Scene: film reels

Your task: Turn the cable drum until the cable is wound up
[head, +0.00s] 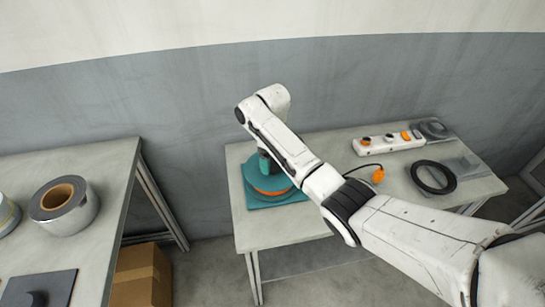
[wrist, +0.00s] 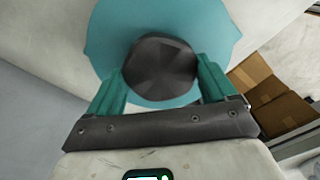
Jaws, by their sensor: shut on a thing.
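The teal cable drum (head: 277,193) lies flat on the right table, with an orange band around it. In the wrist view its round teal top (wrist: 213,30) carries a dark, faceted knob (wrist: 160,68). My gripper (wrist: 161,76) is shut on this knob, with a teal finger on each side. In the head view my gripper (head: 264,164) is above the drum, partly hidden by my white arm. An orange plug (head: 377,175) lies on the table right of my arm, with a dark cable (head: 360,167) running from it toward the drum. The cable's middle is hidden behind my arm.
A white strip with orange and dark knobs (head: 390,143) lies at the table's back, and a black ring (head: 433,177) lies on the right. The left table holds a silver roll (head: 64,205) and a dark plate (head: 40,289). A cardboard box (head: 142,274) stands below.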

